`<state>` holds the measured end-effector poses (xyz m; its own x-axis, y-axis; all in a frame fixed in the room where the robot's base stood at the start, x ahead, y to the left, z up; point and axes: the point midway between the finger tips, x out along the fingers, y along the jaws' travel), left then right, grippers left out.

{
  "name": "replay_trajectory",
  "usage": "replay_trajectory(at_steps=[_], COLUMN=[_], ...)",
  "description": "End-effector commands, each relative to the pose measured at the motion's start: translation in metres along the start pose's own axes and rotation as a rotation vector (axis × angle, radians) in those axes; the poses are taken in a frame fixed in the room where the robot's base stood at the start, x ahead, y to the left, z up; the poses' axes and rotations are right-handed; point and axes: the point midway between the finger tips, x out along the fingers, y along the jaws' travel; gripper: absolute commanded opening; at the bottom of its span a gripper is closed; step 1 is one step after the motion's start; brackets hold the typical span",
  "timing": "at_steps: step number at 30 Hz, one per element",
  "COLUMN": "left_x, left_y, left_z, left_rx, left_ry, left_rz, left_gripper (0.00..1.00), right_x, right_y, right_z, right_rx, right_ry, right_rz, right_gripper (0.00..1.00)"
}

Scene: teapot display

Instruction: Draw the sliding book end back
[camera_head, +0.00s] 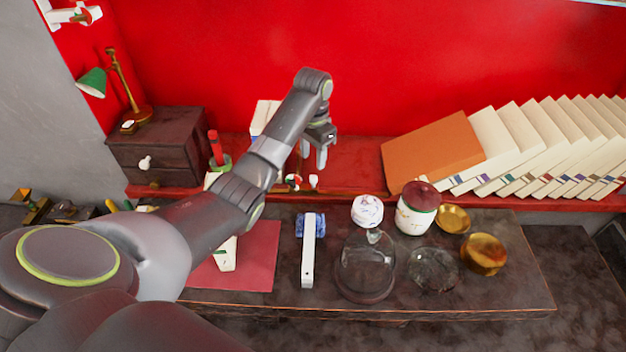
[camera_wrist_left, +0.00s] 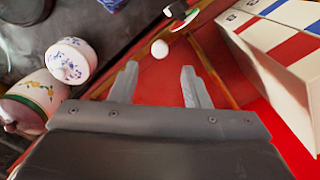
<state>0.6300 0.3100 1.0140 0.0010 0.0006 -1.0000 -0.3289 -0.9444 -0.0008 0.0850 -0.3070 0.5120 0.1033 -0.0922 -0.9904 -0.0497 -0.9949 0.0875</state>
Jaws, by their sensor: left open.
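My left gripper (camera_head: 316,158) is open and empty above the red shelf at the back of the desk. In the left wrist view its two fingers (camera_wrist_left: 158,76) are apart with nothing between them. A small round white knob (camera_head: 313,180) stands at the shelf's front edge below the gripper. In the left wrist view the knob (camera_wrist_left: 160,48) shows just beyond the fingertips, apart from them. I cannot tell for sure which part is the sliding book end, or whether the knob belongs to it. My right gripper is not in view.
Pale books (camera_head: 540,140) lean in a row behind an orange panel (camera_head: 430,152) at the right. A white jar (camera_head: 416,210), glass dome (camera_head: 366,262) and brass bowls (camera_head: 484,254) stand on the desk. Labelled white volumes (camera_wrist_left: 275,40) are close right of the gripper.

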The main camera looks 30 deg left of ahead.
Motion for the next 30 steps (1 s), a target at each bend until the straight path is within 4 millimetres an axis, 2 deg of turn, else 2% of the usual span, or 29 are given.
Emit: replay_trajectory(at_steps=[3, 9, 15, 23, 30], left_x=[0.024, 0.055, 0.068, 0.070, 0.070], left_y=[0.001, 0.001, 0.001, 0.000, 0.000], left_z=[0.001, 0.001, 0.001, 0.001, 0.001], left_rx=[0.000, 0.000, 0.001, 0.001, 0.001], left_ry=[-0.006, -0.003, -0.002, -0.001, -0.001], left_rz=[0.004, 0.003, 0.000, 0.000, 0.000], left_gripper=[0.43, 0.43, 0.43, 0.43, 0.13], right_x=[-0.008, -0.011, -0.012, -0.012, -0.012], right_y=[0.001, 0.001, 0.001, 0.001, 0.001], right_z=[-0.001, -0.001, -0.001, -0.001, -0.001], right_rx=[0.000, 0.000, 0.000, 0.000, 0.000], right_ry=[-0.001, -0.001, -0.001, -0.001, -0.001], right_rz=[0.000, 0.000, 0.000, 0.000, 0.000], right_gripper=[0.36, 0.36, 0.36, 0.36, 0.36])
